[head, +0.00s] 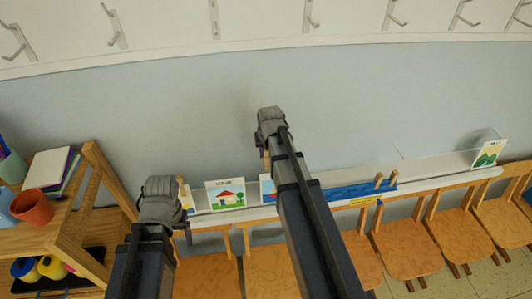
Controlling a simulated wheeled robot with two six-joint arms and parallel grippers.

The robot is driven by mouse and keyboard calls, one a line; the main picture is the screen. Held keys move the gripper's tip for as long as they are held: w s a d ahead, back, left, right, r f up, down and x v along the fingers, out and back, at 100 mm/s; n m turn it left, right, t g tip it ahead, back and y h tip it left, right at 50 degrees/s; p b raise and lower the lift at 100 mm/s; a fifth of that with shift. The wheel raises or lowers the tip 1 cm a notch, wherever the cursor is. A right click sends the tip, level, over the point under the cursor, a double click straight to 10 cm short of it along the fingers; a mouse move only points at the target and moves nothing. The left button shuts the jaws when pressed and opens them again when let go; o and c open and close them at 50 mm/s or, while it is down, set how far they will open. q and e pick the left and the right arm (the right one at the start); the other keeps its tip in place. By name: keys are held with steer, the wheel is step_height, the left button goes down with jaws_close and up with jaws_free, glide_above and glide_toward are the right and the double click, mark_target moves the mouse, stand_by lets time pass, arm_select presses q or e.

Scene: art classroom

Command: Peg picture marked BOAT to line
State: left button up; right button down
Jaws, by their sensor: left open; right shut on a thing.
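My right gripper (268,140) is raised in front of the blue-grey wall, shut on a small tan wooden piece that looks like a peg (266,160). A card (267,188) with blue and orange shows below it, mostly hidden by my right arm, so I cannot read its label. A card with a red-roofed house (225,195) stands on the white ledge to its left. My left gripper (172,212) is open at the ledge's left end, overlapping another partly hidden card (185,196). Wooden pegs (379,181) stand on a blue strip (350,191) to the right. I cannot make out the line.
A card with green mountains (488,153) stands at the ledge's right end. A wooden shelf unit (95,205) with cups and books is at left. Wooden chairs (408,250) line the front of the ledge. Metal hooks (310,15) run along the top of the wall.

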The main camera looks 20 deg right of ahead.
mark_target(266, 168)
steer(key=shift+b+x, duration=1.15)
steer(key=shift+x, duration=0.2)
steer(key=shift+s+a+f+b, duration=0.1)
steer(key=shift+s+f+b, duration=0.05)
steer(key=shift+f+b, duration=0.8)
steer(key=shift+s+f+b, duration=0.2)
steer(key=shift+f+b, duration=0.7)
steer(key=shift+f, duration=0.05)
steer(key=shift+s+a+f+b, duration=0.1)
steer(key=shift+s+f+b, duration=0.05)
steer(key=shift+f+b, duration=0.8)
steer(key=c, duration=0.7)
jaws_free()
steer(key=shift+o, duration=1.3)
steer(key=shift+r, duration=0.15)
steer(key=shift+p+v, duration=3.3)
steer(key=shift+p, duration=0.05)
steer(key=shift+s+r, duration=0.1)
